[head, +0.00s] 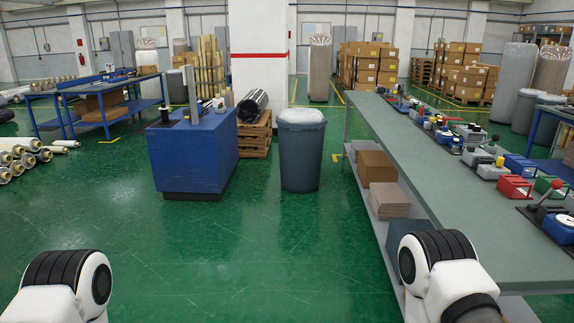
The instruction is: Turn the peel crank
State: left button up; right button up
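I cannot tell for certain which part is the peel crank. Several small devices with levers and knobs stand along the right side of the long grey bench (420,150). One near device at the right has a grey lever with a red knob (556,184). Another device has a yellow knob (499,161). A blue cabinet (195,155) on the floor left of centre carries an upright post and a small black part on top. Only white and black links of my two arms show at the bottom left and bottom right; neither gripper is in view.
A dark grey bin (301,155) with a pale liner stands right of the blue cabinet. A black roll (252,105) rests on wooden pallets behind it. Cartons (377,168) lie on the bench's lower shelf. Wrapped rolls (18,160) lie at far left. Green floor (230,240) ahead is clear.

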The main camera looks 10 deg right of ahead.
aim_at(422, 109)
jog(key=i+j, duration=0.1)
jog(key=i, duration=3)
jog(key=i+z, duration=0.45)
jog(key=i+j+z, duration=0.25)
jog(key=z, duration=0.15)
jog(key=i+j+z, duration=1.05)
jog(key=j+z, duration=0.25)
jog(key=i+j+z, duration=0.15)
jog(key=j+z, duration=0.25)
jog(key=j, duration=0.15)
jog(key=j+z, duration=0.75)
jog(key=j, duration=0.15)
jog(key=j+z, duration=0.35)
jog(key=j, duration=0.15)
